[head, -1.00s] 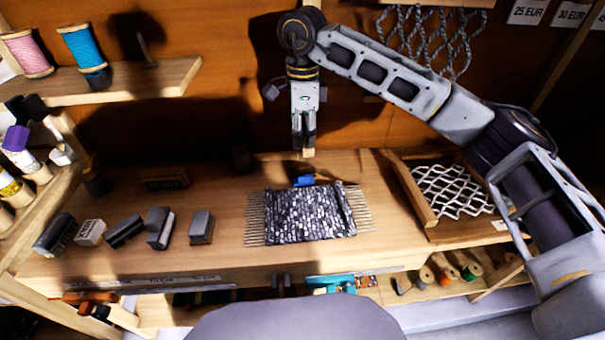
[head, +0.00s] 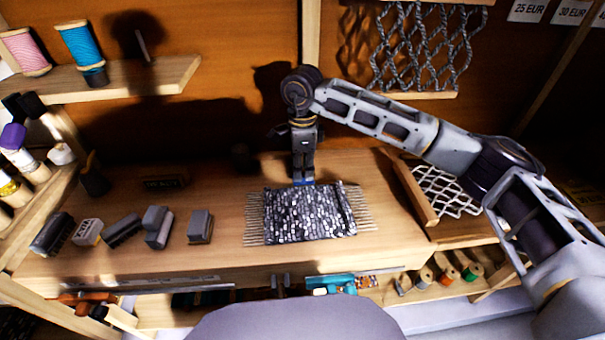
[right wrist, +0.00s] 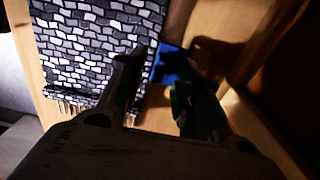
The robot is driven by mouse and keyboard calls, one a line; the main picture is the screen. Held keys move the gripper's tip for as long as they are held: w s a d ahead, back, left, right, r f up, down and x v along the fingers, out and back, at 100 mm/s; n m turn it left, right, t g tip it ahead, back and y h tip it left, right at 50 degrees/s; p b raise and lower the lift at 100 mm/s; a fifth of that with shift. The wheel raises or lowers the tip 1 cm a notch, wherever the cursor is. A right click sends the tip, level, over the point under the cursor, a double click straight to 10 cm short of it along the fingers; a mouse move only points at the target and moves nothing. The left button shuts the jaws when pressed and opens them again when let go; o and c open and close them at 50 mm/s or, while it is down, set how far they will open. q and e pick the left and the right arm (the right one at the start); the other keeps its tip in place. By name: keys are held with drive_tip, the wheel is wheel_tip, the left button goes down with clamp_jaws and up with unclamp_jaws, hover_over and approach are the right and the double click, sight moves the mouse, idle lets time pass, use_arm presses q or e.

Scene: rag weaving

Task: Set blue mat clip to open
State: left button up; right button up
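The grey-and-white woven mat (head: 308,213) lies on the wooden bench with loose threads at both ends. The blue mat clip (head: 303,183) is at its far edge, mostly hidden by my right gripper (head: 303,175). In the right wrist view the blue clip (right wrist: 172,66) shows at the mat's edge, between and just beyond the two dark fingers of the gripper (right wrist: 163,80). A gap shows between the fingers, so the gripper is open, pointing down. Whether the fingers touch the clip, and whether the clip is open or shut, I cannot tell. My left gripper is not in view.
Several grey blocks (head: 158,228) stand on the bench left of the mat. A wooden tray with white netting (head: 447,190) is to the right. A shelf with thread spools (head: 82,46) is at upper left. Rope netting (head: 425,45) hangs behind my arm.

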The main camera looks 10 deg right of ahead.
sight(303, 175)
drive_tip(key=shift+f, duration=1.25)
drive_tip(key=shift+c, duration=0.4)
clamp_jaws()
